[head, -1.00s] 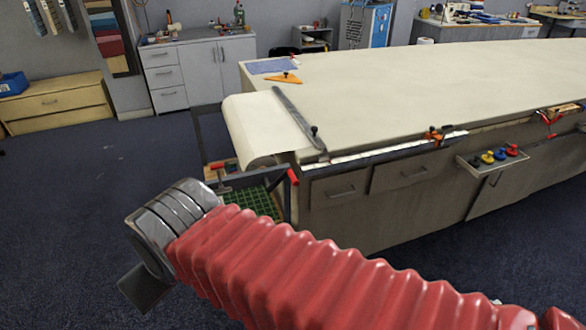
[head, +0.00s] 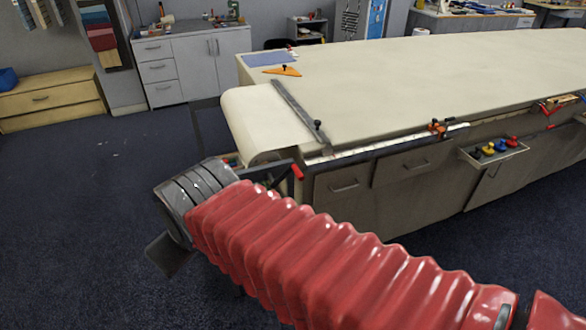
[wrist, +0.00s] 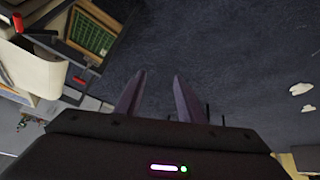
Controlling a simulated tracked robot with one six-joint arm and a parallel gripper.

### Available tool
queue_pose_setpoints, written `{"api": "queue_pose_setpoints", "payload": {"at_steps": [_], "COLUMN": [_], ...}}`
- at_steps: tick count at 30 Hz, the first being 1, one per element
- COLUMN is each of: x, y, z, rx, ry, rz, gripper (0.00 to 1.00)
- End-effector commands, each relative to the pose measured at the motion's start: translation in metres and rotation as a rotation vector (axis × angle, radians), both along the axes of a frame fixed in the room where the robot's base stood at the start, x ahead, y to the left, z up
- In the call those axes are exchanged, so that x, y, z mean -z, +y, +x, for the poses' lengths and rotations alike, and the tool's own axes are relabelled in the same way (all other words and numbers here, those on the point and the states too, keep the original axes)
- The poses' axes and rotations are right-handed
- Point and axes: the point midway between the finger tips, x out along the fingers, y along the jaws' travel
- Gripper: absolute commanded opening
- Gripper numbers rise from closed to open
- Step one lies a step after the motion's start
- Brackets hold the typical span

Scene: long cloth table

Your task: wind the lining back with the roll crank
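The cream lining (head: 268,120) lies over the table's left end and curves down around the roll there. A red handle (head: 297,172) on a dark bar shows just below the table corner, and looks like part of the roll crank. In the wrist view a red handle (wrist: 78,79) shows at the left, near the pale cloth (wrist: 35,72). My gripper (wrist: 160,75) has its two fingers apart with only floor between them. It is clear of the crank and the cloth. In the head view my arm hides the lower part of the roll stand.
A grey metal bar (head: 300,108) lies across the lining. A green grid crate (wrist: 90,35) sits in the dark stand in the wrist view. A small tray (head: 492,151) with coloured knobs hangs on the table's front. Open blue carpet (head: 80,200) lies to the left.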

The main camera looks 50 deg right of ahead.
Motion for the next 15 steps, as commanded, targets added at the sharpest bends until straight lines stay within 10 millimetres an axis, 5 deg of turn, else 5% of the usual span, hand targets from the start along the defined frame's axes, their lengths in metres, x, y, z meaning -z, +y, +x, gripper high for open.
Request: {"api": "queue_pose_setpoints", "payload": {"at_steps": [15], "x": [0.042], "y": [-0.140], "z": [0.103], "rx": [-0.251], "ry": [-0.085], "rz": [-0.456], "gripper": [0.36]}}
